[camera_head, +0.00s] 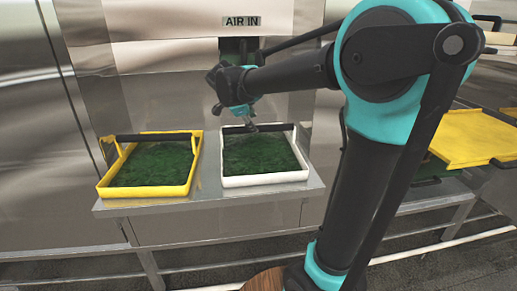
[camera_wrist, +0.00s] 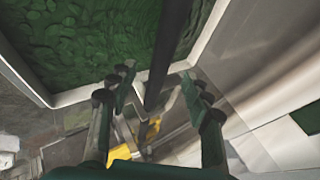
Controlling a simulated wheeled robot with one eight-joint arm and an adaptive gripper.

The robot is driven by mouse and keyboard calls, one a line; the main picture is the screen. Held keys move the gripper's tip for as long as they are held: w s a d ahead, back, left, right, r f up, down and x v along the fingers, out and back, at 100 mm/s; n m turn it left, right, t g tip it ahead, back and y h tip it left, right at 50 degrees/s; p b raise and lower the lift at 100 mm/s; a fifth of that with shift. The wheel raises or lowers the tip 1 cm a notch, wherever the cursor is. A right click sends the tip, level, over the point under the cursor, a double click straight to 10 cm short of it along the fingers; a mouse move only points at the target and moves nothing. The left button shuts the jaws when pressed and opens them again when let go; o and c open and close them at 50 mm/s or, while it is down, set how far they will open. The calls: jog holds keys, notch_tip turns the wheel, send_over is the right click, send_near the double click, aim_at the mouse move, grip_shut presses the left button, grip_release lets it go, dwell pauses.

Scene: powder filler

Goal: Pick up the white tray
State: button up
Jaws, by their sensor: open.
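The white tray (camera_head: 265,179) sits on a steel shelf in the head view, filled with dark green matter. A black handle bar (camera_head: 280,127) runs along its back edge. My gripper (camera_head: 250,122) is over that back edge, at the handle. In the wrist view, the tray's white rim (camera_wrist: 208,38) and green contents fill the top left. The black bar (camera_wrist: 172,45) reaches down between the spread fingers of my gripper (camera_wrist: 158,92), which is open. I cannot tell whether either finger touches the bar.
A yellow tray (camera_head: 145,192) with green contents and a black handle stands left of the white tray on the same steel shelf (camera_head: 215,200). A steel wall with an AIR IN sign (camera_head: 241,21) rises close behind. Another yellow tray (camera_head: 475,137) lies at far right.

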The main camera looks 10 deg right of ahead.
jog(key=shift+x, duration=3.65)
grip_shut()
